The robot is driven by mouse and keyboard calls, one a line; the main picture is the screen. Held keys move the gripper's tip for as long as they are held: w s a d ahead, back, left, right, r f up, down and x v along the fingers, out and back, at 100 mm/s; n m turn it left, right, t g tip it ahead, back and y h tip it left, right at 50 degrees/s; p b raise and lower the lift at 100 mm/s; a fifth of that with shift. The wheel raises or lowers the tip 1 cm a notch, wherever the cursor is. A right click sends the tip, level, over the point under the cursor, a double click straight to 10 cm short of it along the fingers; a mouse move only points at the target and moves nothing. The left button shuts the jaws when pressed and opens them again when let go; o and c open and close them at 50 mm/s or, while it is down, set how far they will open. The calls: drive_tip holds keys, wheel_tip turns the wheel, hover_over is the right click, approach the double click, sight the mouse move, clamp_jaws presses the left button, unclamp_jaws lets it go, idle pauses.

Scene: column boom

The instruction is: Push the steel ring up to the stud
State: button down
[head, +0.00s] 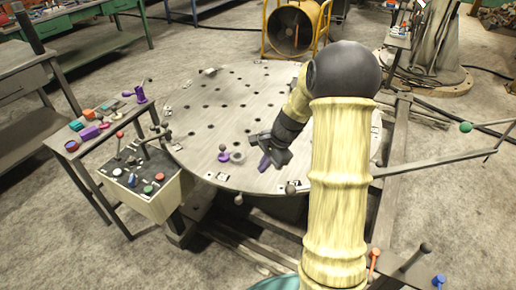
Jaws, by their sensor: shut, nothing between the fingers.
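A small grey steel ring (237,157) lies flat on the round perforated table, left of my gripper. Just left of the ring is a small upright stud (222,149) with a brownish knob on top and purple at its base. The ring and the stud look very close; I cannot tell whether they touch. My gripper (265,159) is low over the table, to the right of the ring, pointing down and left. Its fingers look shut with nothing held. Purple shows at its tip, too small to make out clearly. A gap shows between gripper and ring.
The round table (200,128) has many holes and small plates near its rim. A knob (291,188) stands at the near rim. A control box (146,190) with levers is at the left, beside a side table with coloured parts. The table left of the stud is clear.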

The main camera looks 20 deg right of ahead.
drive_tip(key=s+a+r+n+h, duration=0.2)
drive_tip(key=s+a+n, duration=0.1)
drive_tip(key=s+n, duration=0.4)
drive_tip(key=s+a+r+n+t+h, duration=0.1)
drive_tip(key=s+a+r+n, duration=0.2)
drive_tip(key=s+n, duration=0.4)
drive_tip(key=s+a, duration=0.1)
drive_tip(key=s, duration=0.2)
drive_tip(key=shift+r+n+h, duration=0.15)
drive_tip(key=shift+n+h, duration=0.15)
drive_tip(key=shift+h, duration=0.1)
